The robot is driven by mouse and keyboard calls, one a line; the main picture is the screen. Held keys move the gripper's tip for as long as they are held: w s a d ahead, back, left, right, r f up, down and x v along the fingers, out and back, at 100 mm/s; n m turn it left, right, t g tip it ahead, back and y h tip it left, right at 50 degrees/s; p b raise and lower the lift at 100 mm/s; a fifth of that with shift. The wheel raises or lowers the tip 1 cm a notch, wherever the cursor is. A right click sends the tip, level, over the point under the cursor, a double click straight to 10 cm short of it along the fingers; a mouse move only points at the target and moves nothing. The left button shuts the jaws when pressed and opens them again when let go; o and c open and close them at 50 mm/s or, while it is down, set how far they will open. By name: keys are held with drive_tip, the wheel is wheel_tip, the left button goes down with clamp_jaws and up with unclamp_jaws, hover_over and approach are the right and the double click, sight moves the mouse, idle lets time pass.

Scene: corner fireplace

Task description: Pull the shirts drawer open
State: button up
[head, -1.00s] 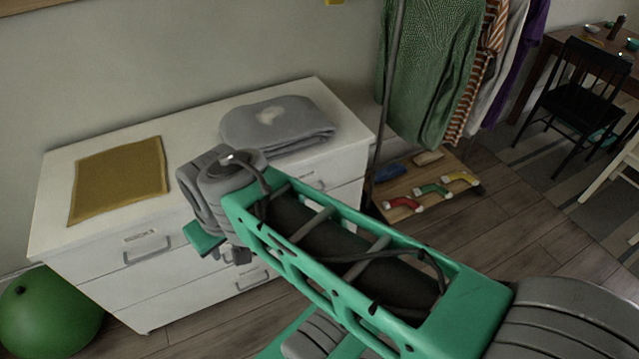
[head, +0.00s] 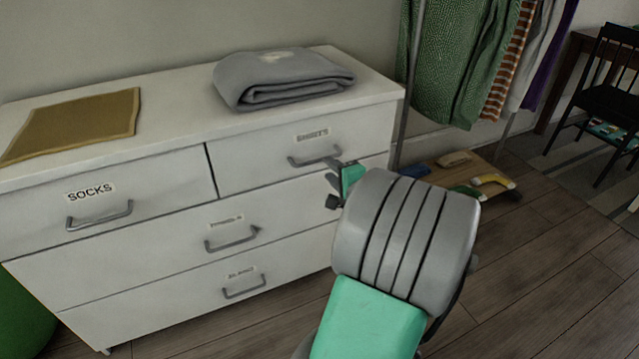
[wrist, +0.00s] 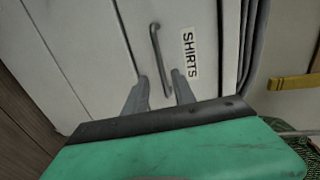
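The shirts drawer (head: 268,150) is the top right drawer of the white dresser, and its front looks flush and closed. Its grey bar handle (head: 308,160) sits below the "SHIRTS" label. My gripper (head: 333,172) is at the right end of this handle, partly hidden by my wrist. In the wrist view the handle (wrist: 155,45) runs upright beside the label (wrist: 189,55). The two fingers of my gripper (wrist: 160,77) are apart, one on each side of the handle's lower end. I cannot tell whether they touch it.
A folded grey garment (head: 280,78) and a mustard cloth (head: 75,122) lie on the dresser top. The socks drawer (head: 150,198) is at left, with two wide drawers below. Hanging clothes (head: 455,65) are at right. Floor in front of the dresser is clear.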

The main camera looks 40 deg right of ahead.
sight(320, 160)
drive_tip(key=b+x, duration=0.2)
drive_tip(key=x, duration=0.5)
drive_tip(key=shift+w+d, duration=0.15)
drive_tip(key=shift+w, duration=0.15)
drive_tip(key=shift+r, duration=0.1)
clamp_jaws()
idle(0.9)
